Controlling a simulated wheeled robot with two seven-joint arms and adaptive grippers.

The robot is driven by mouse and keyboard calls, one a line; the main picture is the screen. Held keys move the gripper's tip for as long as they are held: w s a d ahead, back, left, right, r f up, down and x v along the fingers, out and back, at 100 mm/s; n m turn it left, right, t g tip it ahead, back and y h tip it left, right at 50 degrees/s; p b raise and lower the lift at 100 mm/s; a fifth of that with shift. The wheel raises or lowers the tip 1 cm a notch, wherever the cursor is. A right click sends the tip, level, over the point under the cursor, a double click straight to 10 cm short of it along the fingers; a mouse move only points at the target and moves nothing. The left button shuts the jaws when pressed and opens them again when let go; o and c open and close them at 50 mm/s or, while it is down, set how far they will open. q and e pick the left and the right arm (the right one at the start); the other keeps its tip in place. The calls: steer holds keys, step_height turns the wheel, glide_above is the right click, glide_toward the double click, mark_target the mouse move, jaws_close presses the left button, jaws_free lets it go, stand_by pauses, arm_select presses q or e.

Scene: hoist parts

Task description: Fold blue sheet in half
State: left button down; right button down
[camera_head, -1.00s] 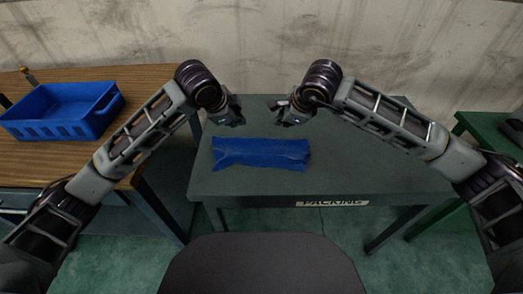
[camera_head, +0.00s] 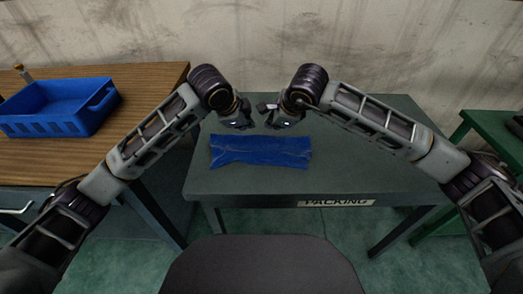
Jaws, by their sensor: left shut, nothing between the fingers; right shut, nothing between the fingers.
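The blue sheet (camera_head: 260,152) lies on the green-grey packing table (camera_head: 370,180) as a wide, short strip with a wrinkled surface. Its left end looks creased and uneven. My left gripper (camera_head: 240,124) is shut and empty, just beyond the sheet's far edge, left of its middle. My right gripper (camera_head: 272,122) is shut and empty, just beyond the far edge, near the middle. The two grippers are close together. Whether either touches the sheet cannot be told.
A blue crate (camera_head: 60,125) stands on a wooden bench (camera_head: 140,85) at the left. A green table (camera_head: 490,130) is at the right. The packing table is clear around the sheet. A stained wall is behind.

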mark_target(250, 138)
arm_select(q)
steer(key=shift+d+f, duration=0.15)
steer(key=shift+f, duration=0.1)
arm_select(e)
steer(key=shift+a+f, duration=0.2)
steer(key=shift+f, duration=0.05)
